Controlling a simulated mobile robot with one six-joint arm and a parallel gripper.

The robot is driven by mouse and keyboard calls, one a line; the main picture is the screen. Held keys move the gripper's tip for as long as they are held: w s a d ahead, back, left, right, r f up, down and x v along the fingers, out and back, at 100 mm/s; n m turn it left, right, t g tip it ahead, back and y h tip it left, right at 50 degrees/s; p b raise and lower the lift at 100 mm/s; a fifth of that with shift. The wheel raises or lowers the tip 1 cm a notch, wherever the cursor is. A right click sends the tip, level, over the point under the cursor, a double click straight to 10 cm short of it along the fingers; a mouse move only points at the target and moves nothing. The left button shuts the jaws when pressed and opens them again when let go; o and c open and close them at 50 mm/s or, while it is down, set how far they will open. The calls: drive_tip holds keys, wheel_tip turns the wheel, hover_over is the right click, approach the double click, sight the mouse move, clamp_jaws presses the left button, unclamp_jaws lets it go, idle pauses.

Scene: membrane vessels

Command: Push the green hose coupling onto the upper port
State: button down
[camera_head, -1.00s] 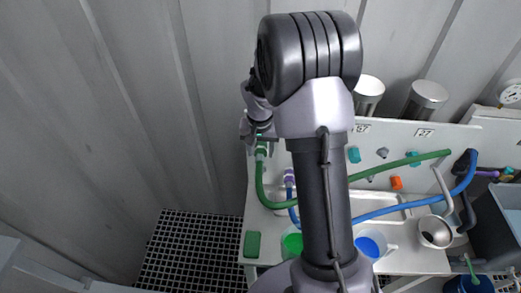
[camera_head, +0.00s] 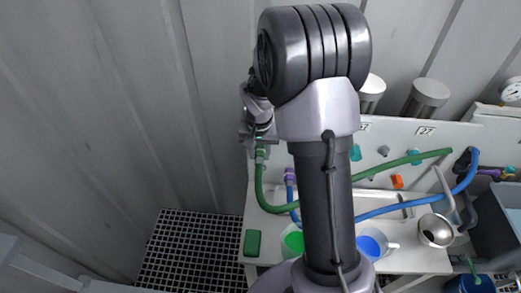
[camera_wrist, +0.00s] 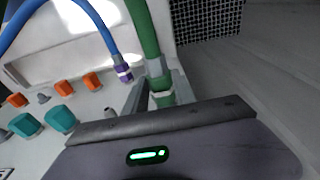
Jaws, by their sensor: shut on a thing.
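My gripper (camera_wrist: 156,92) is shut on the green hose coupling (camera_wrist: 161,95), with a finger on each side of it in the wrist view. Grey ports (camera_head: 383,151) stick out of the white panel; I cannot tell for certain which is the upper port. The wrist view shows a grey port (camera_wrist: 43,97) too. The coupling is apart from the ports.
Teal caps (camera_wrist: 25,125) and orange caps (camera_wrist: 64,88) sit on the panel (camera_head: 440,135). A blue hose (camera_wrist: 95,18) with a purple coupling (camera_wrist: 122,73) lies close to the green one. Cups, including a blue one (camera_head: 371,244), and a green block (camera_head: 253,243) stand below. The dark floor grating (camera_head: 185,250) is clear.

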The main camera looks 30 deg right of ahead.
sight(259, 163)
drive_tip(key=shift+s+a+b, duration=0.3)
drive_tip(key=shift+s+a, duration=0.2)
drive_tip(key=shift+s, duration=0.25)
drive_tip(key=shift+s+a+b, duration=0.3)
drive_tip(key=shift+s+a, duration=0.2)
drive_tip(key=shift+s, duration=0.25)
